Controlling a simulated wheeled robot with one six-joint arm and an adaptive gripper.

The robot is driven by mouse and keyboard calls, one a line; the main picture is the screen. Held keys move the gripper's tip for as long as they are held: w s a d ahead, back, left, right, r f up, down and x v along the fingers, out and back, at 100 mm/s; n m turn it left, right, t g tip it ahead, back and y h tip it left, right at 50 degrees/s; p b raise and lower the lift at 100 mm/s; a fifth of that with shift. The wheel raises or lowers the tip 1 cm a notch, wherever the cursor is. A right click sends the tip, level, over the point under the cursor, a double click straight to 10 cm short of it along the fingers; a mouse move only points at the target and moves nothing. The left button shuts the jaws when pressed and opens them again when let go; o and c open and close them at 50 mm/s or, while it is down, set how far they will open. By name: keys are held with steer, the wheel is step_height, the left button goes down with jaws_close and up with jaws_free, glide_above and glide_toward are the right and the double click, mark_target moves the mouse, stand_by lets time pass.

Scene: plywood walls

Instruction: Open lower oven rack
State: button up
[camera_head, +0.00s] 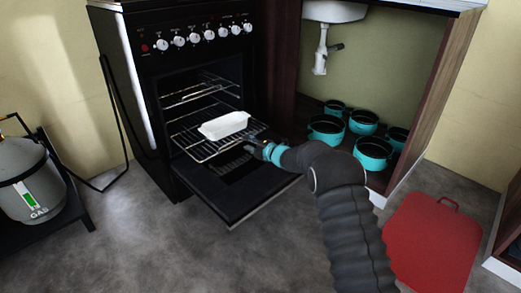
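The black oven (150,110) stands at the left of the cabinet with its door (240,203) folded down. The lower oven rack (200,153) extends forward out of the oven over the open door. A white rectangular dish (223,125) sits on this rack. An upper rack (190,95) is inside the oven. My gripper (250,145) is at the right front of the lower rack, by its front edge. It is small and dark here, so I cannot tell whether its fingers are closed or touch the rack.
Several teal pots (373,152) stand in the open cabinet under a white sink (335,12). A red board (433,243) lies on the floor at right. A gas cylinder (28,180) is at the far left. The floor in front of the oven is clear.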

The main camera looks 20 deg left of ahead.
steer(key=v, duration=0.8)
steer(key=shift+s, duration=0.2)
steer(key=w+d+r+m+t+h+p, duration=0.1)
steer(key=d+r+m+t+h, duration=0.2)
steer(key=d+r, duration=0.55)
steer(key=d+r+m+t+h+p, duration=0.2)
steer(key=d+r+m+h, duration=0.1)
steer(key=d+r+m, duration=0.45)
steer(key=s+d+r+m+h+p, duration=0.1)
steer(key=s+d+r+m+h, duration=0.2)
steer(key=s+d+r, duration=0.3)
steer(key=s+d+r+m+h+p, duration=0.1)
steer(key=s+d+r+m+h, duration=0.3)
steer(key=d, duration=0.5)
steer(key=s+d+r+m+g+h+p, duration=0.1)
steer(key=s+d+r+m, duration=0.15)
steer(key=s+d, duration=0.4)
steer(key=s+d+r+m+g+p, duration=0.1)
steer(key=s+d+r+m+g, duration=0.2)
steer(key=s, duration=0.6)
steer(key=s+d+f+m+g+p, duration=0.1)
steer(key=s+f+m, duration=0.1)
steer(key=s, duration=0.8)
steer(key=s+d+f+m+g+p, duration=0.1)
steer(key=s+m, duration=0.4)
steer(key=s, duration=0.6)
steer(key=shift+s+f+g, duration=0.15)
steer(key=shift+f+g, duration=0.15)
steer(key=shift+f, duration=0.4)
